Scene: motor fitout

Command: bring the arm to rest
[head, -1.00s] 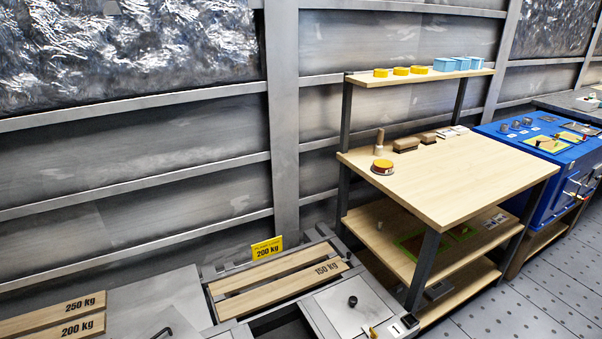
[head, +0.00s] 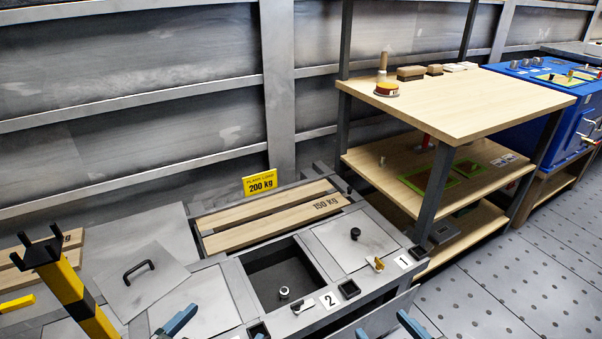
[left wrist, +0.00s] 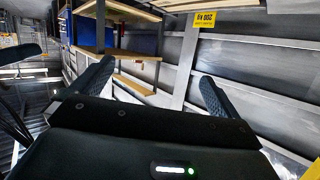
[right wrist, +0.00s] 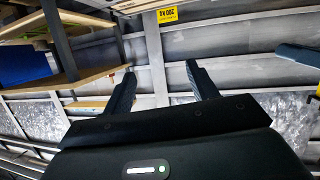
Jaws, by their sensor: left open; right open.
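My left gripper (head: 218,327) shows at the bottom edge of the head view, its blue-grey fingertips apart over the front of the grey bench. In the left wrist view my left gripper (left wrist: 152,80) has its two dark fingers spread with nothing between them. My right gripper (head: 387,329) shows at the bottom edge of the head view, right of the left one, fingertips apart. In the right wrist view my right gripper (right wrist: 162,80) is open and empty. Most of both arms is out of the head view.
The grey bench has an open dark compartment (head: 278,280), a lid with a handle (head: 140,275), and planks under a yellow 200 kg sign (head: 260,183). A yellow-black post (head: 75,295) stands at left. A wooden shelf table (head: 480,105) and blue cabinet (head: 540,85) are at right.

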